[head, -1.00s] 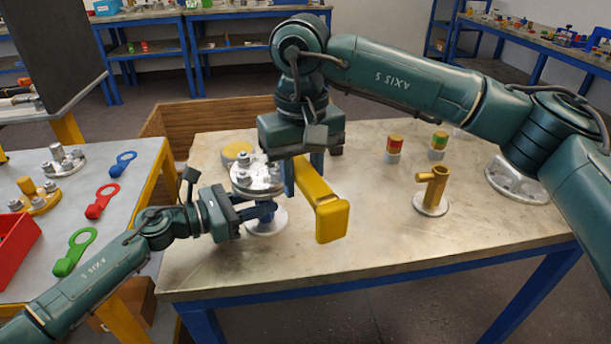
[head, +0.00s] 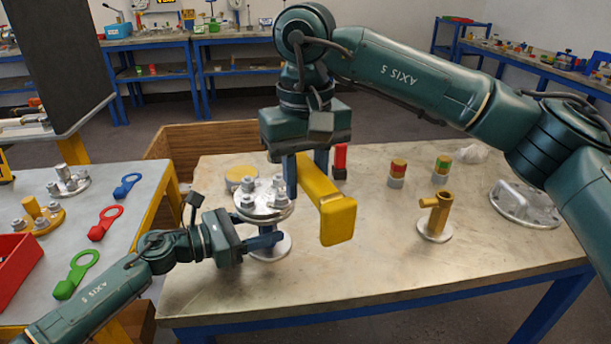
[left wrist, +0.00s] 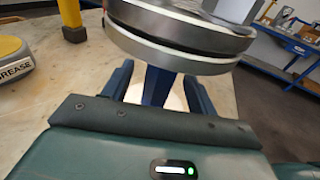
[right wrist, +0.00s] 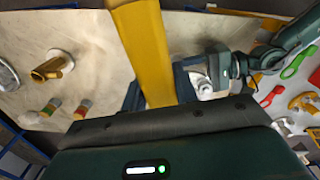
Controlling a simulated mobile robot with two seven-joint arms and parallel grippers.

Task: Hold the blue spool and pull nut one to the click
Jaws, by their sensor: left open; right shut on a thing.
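The blue spool (left wrist: 158,86) carries a round metal flange (head: 263,208) with several nuts (head: 278,182) on top. Its round foot (head: 272,250) stands on the table. My left gripper (head: 270,240) is low beside the foot, under the flange; in the left wrist view its open fingers lie either side of the spool. I cannot see whether they touch it. My right gripper (head: 307,172) is shut on a yellow tool (head: 325,203), which it holds above the table just right of the flange. The right wrist view also shows the tool (right wrist: 145,50). I cannot tell which nut is nut one.
A brass post with a side arm (head: 437,215), two banded cylinders (head: 398,173) and a red-topped piece (head: 340,160) stand on the table. A yellow-topped tin (head: 240,178) is behind the flange. The front right of the table is clear.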

